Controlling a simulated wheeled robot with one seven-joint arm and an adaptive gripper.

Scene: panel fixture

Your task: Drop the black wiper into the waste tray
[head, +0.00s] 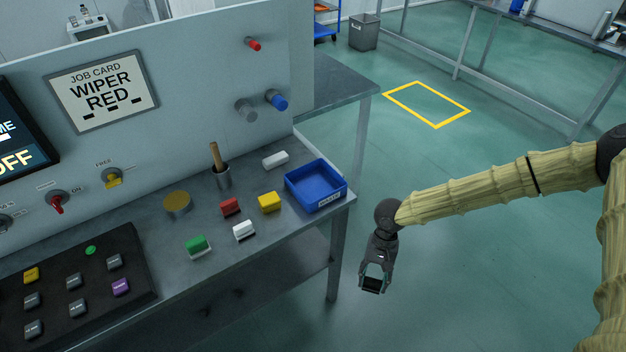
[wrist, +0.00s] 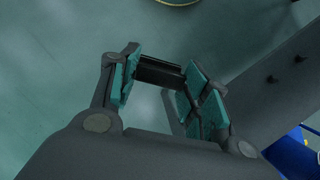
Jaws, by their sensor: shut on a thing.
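My gripper (head: 375,278) hangs off the right end of the bench, over the floor, lower than the bench top. It is shut on the black wiper (head: 373,285), a small dark block between the fingertips. In the wrist view the black wiper (wrist: 160,70) spans between the teal finger pads of my gripper (wrist: 165,82). The blue waste tray (head: 316,188) sits on the bench's right end, up and left of my gripper, with a white label on its front. Its inside looks empty. A corner of blue shows at the wrist view's lower right.
A panel with knobs stands behind. The floor around my gripper is clear.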

